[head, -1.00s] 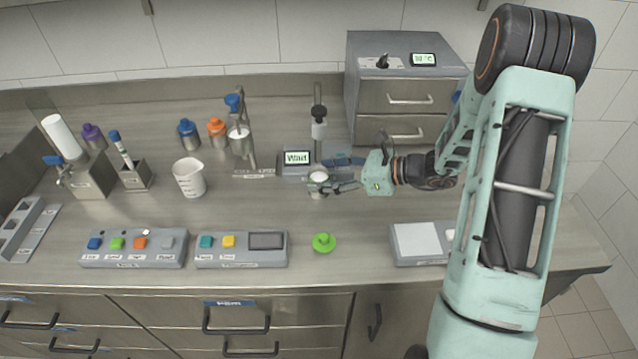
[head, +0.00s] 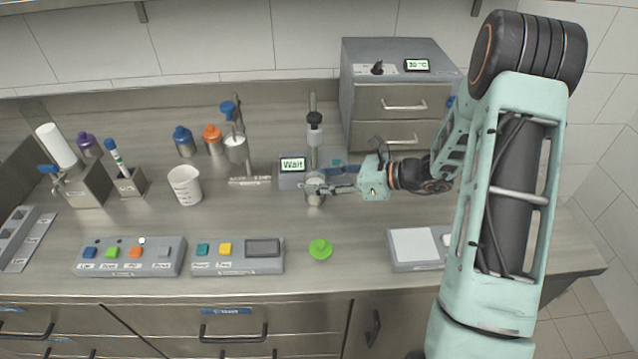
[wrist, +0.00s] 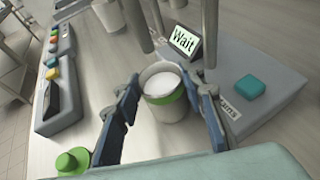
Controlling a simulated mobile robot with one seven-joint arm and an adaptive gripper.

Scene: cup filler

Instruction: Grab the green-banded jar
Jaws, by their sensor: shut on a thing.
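The green-banded jar (wrist: 164,92) is an open light grey cup with a green band below its rim and white content inside. It stands at the dispenser with the "Wait" display, and its lower part is partly hidden in the wrist view. My gripper (wrist: 167,108) is shut on the jar, one blue finger on each side. In the head view my gripper (head: 318,188) reaches in from the right and covers much of the jar (head: 315,199). A green lid-like piece with a knob (head: 320,249) lies on the counter in front.
The dispenser's "Wait" display (head: 293,165) and post (head: 313,130) stand close behind the jar. Button panels (head: 130,257) line the counter's front left. A white beaker (head: 185,185) stands left. A scale-like panel (head: 415,245) lies right. Counter around the green lid is clear.

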